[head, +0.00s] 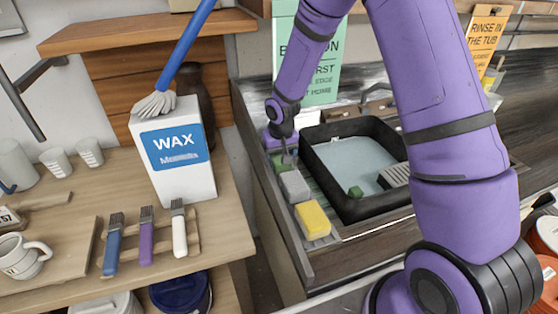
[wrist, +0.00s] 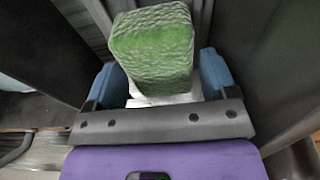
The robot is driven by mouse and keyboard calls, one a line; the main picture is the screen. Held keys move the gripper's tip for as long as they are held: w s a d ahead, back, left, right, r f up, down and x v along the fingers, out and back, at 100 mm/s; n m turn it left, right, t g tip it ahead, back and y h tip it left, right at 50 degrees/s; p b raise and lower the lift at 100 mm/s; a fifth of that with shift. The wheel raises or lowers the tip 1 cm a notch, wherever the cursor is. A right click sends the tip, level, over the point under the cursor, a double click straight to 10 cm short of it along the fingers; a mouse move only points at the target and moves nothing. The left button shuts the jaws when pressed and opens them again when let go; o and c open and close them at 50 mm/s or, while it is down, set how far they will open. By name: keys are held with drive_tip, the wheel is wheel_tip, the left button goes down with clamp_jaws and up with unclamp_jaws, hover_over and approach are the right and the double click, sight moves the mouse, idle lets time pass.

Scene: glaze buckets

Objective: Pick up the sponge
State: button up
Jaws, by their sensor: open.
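A green sponge (wrist: 152,48) fills the middle of the wrist view, with its rough top facing the camera. My gripper (wrist: 160,82) is open, with one blue finger on each side of the green sponge. I cannot tell whether either finger touches it. In the head view my gripper (head: 287,156) points down at the row of blocks left of the black tub, and the green sponge (head: 276,162) is partly hidden behind it. A grey sponge (head: 295,186) and a yellow sponge (head: 312,220) lie nearer in the same row.
The black tub (head: 330,185) of water stands right of the row, with a small green piece and a grey block in it. A wooden table (head: 225,222) at left holds a WAX box (head: 182,155), brushes and cups.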

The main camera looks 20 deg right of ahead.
sight(280, 154)
drive_tip(key=shift+w+f, duration=0.15)
drive_tip(key=shift+f, duration=0.65)
drive_tip(key=c, duration=0.7)
drive_tip(key=shift+r, duration=0.1)
drive_tip(key=shift+c, duration=0.2)
drive_tip(key=shift+d+r, duration=0.25)
drive_tip(key=shift+r, duration=0.25)
wheel_tip(280, 154, up, 6)
drive_tip(key=shift+f, duration=0.25)
drive_tip(key=shift+d+r, duration=0.25)
drive_tip(key=shift+d, duration=0.4)
drive_tip(key=s+d, duration=0.2)
drive_tip(key=d, duration=1.6)
